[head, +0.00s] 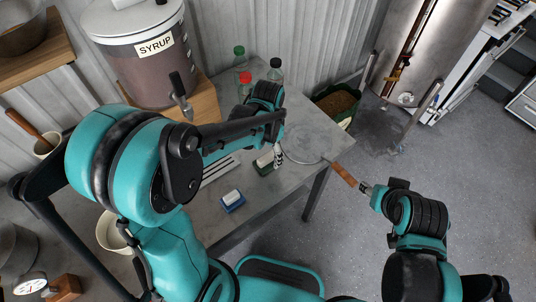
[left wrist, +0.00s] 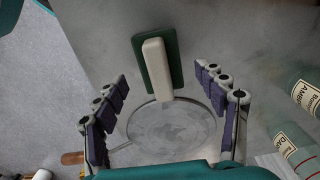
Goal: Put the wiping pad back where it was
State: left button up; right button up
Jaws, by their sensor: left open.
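A green wiping pad (head: 264,164) with a pale grip lies on the grey metal table (head: 290,190), close to its front edge. In the left wrist view the green pad (left wrist: 172,62) shows whole, ahead of and between the fingertips. My left gripper (head: 278,155) is over the table beside the pad; the left wrist view shows its jaws (left wrist: 160,85) apart, with nothing held. A blue pad (head: 232,201) with a white top lies further left. My right gripper (head: 368,188) is at the wooden handle of a round skimmer (head: 305,143); its fingers are too small to read.
The skimmer's wooden handle (head: 343,174) sticks out past the table's right edge. Bottles (head: 275,70) stand at the back near the wall. A syrup container (head: 145,60) with a tap stands at the back left. A green bin (head: 335,104) is on the floor right of the table.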

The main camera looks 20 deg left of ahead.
aim_at(268, 155)
pick_arm(q)
notch_tip(268, 155, up, 8)
jog(key=p, duration=0.2)
jog(key=s+a+r+n+t, duration=0.2)
jog(key=s+n+t, duration=0.1)
jog(key=s, duration=0.2)
jog(key=s+a+r+n+t, duration=0.2)
jog(key=s+r+n+t, duration=0.1)
jog(key=s+n+t, duration=0.1)
jog(key=shift+s+a+r+n, duration=0.15)
jog(key=shift+s+a+n, duration=0.2)
jog(key=shift+s, duration=0.3)
